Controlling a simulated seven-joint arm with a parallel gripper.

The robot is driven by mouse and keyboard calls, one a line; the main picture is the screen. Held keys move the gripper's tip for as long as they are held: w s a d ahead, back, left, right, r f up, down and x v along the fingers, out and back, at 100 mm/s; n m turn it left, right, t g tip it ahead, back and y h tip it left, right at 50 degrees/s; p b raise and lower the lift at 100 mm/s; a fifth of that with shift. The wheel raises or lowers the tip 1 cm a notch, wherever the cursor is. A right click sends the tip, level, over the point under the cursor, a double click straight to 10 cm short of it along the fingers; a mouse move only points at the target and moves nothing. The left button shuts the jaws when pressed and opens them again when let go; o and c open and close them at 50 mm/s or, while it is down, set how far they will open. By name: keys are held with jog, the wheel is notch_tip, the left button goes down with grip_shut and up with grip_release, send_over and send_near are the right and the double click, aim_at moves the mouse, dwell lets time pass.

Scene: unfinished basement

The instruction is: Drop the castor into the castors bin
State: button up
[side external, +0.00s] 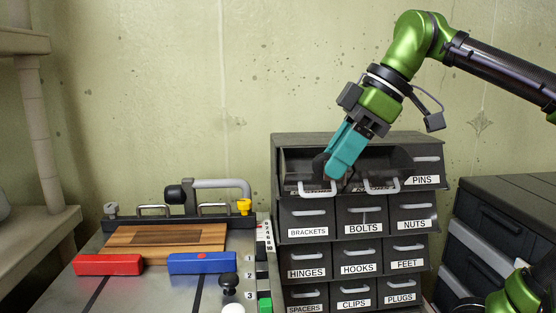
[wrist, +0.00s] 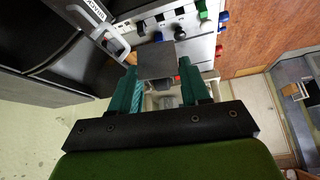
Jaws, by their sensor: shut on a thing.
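My gripper (side external: 338,168) is tilted down over the top row of the drawer cabinet, its teal fingers in front of the pulled-out top bins. In the wrist view the fingers (wrist: 158,84) are shut on a dark grey piece, the castor (wrist: 155,62), with a flat plate facing the camera. A dark rounded part of the castor (side external: 320,164) shows beside the fingertips in the side view. Two top bins, left (side external: 308,188) and middle (side external: 384,186), stick out, and their labels cannot be read. I cannot tell which one is the castors bin.
The cabinet (side external: 300,140) has labelled drawers below, including BRACKETS, BOLTS and NUTS; PINS (side external: 428,172) is at top right. At left a bench (side external: 140,290) carries a wooden board (side external: 165,250), a red block (side external: 108,264) and a blue block (side external: 202,263). A dark drawer unit (side external: 510,215) stands at right.

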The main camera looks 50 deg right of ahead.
jog(key=s+d+r+n, duration=0.1)
jog(key=s+d+r, duration=0.4)
jog(key=s, duration=0.5)
send_over(326, 146)
jog(key=s+a, duration=0.3)
jog(key=a, duration=0.2)
jog(key=f, duration=0.2)
jog(key=shift+w+f+y, duration=0.1)
jog(key=shift+f+y, duration=0.3)
jog(key=shift+f, duration=1.2)
jog(key=shift+f, duration=0.1)
jog(key=shift+f, duration=0.4)
jog(key=o, duration=1.2)
jog(key=shift+r, duration=0.15)
